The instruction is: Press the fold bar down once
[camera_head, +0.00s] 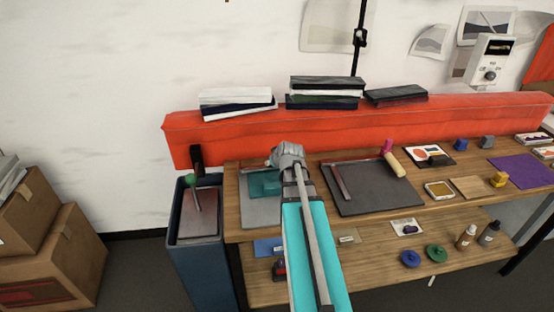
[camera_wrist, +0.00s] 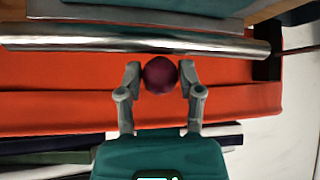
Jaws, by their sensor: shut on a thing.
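The fold bar (camera_wrist: 100,42) is a long silver bar lying across the wrist view, in front of an orange-red panel. A round maroon knob (camera_wrist: 160,75) sits against its middle, and I cannot tell how the two are joined. My gripper (camera_wrist: 161,80) has its grey fingers shut on the knob, one on each side. In the head view my wrist (camera_head: 288,157) is above the left end of the bench, over a grey plate (camera_head: 262,210). My arm and wrist hide the knob and most of the bar there.
The orange-red back panel (camera_head: 350,118) runs behind the bench, with stacks of books (camera_head: 236,103) on top. A dark board (camera_head: 375,190) lies to the right of my arm. A blue bin (camera_head: 200,255) stands at the bench's left end.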

